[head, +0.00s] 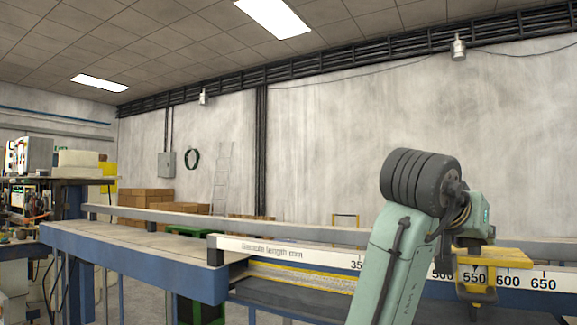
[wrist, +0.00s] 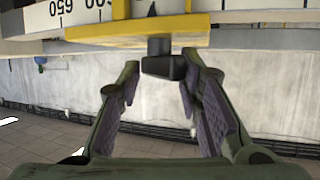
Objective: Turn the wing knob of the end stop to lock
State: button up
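The yellow end stop (head: 497,258) sits on the white length scale at the right of the head view, partly behind my arm. In the wrist view, which is upside down, the end stop (wrist: 205,33) spans the top. Its dark wing knob (wrist: 163,67) sticks out at the middle. My gripper (wrist: 161,72) is open, with one finger on each side of the knob, near the fingertips. A gap shows on the left; whether the right fingertip touches the knob I cannot tell. In the head view the knob and my fingers cannot be made out.
The white scale (head: 290,250) with black numbers runs along the blue bench, and a grey rail (head: 220,221) runs behind it. A blue-edged table (head: 135,246) stands at the left, with cardboard boxes (head: 145,199) by the far wall. The space below the knob in the wrist view is clear.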

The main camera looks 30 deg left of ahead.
jog(key=n+y, duration=0.3)
jog(key=y, duration=0.1)
jog(key=shift+d+n+t, duration=0.25)
jog(key=shift+n+t, duration=0.05)
jog(key=b+v, duration=0.4)
jog(key=v, duration=0.6)
jog(key=a+r+t+h+p, duration=0.1)
jog(key=a+r+t+p, duration=0.1)
jog(key=a+r+t, duration=0.7)
jog(key=s+a+n+t+y, duration=0.1)
jog(key=s+a+n+y, duration=0.2)
jog(key=a, duration=0.5)
jog(key=s+a+f+n+t+y, duration=0.1)
jog(key=s+a+n+t+y, duration=0.1)
jog(key=s+a+y, duration=0.4)
jog(key=shift+s+a+f+n+y+p, duration=0.25)
jog(key=shift+a+n, duration=0.25)
jog(key=shift+a, duration=0.7)
jog(key=shift+w, duration=0.1)
